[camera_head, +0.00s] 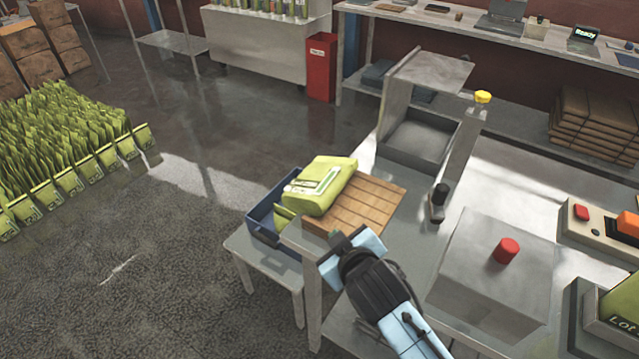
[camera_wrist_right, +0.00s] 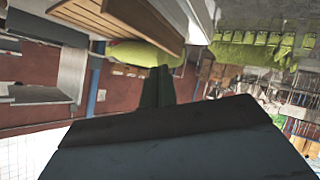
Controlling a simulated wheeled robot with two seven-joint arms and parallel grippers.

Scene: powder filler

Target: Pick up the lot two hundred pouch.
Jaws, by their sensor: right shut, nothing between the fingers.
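A plump green pouch with a pale label (camera_head: 320,186) lies on wooden slats (camera_head: 372,196) at the middle of the head view; its lot number is not readable. It also shows in the right wrist view (camera_wrist_right: 145,53), beyond the fingers. Another green pouch (camera_head: 622,305), with "Lot" readable, is cut off at the lower right edge of the head view. My right gripper (camera_head: 338,238) is just in front of the slats and the middle pouch, apart from the pouch. Its dark fingers (camera_wrist_right: 157,88) are together and empty. My left gripper is out of view.
A blue bin (camera_head: 262,218) with green pouch material sits left of the slats. A grey box with a red button (camera_head: 507,250) and a metal filler frame (camera_head: 385,110) stand close by. Many green pouches (camera_head: 60,140) stand on the floor at left.

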